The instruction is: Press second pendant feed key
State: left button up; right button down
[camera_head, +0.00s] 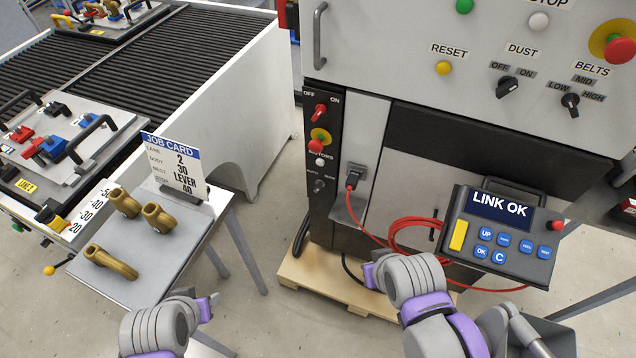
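The dark pendant (520,262) is at the right, tilted toward me in front of the cabinet. Its screen (500,208) reads "LINK OK". Below the screen is a row of blue keys: a key marked UP (486,234), then three keys (526,246) with lettering too small to read surely. Under them are blue keys marked OK (481,251) and C (499,257). A yellow bar is at the pendant's left and a red knob (556,226) at its upper right. My grey and purple arm links show at bottom left and bottom centre.
A red cable (400,236) runs from the cabinet socket (353,178) and coils left of the pendant. The job card (172,160) stands on a side table with several brass-coloured levers (110,262). A roller conveyor (190,45) is behind. Bare floor shows between table and pallet.

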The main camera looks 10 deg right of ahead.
aim_at(526, 245)
jog(key=z, duration=2.15)
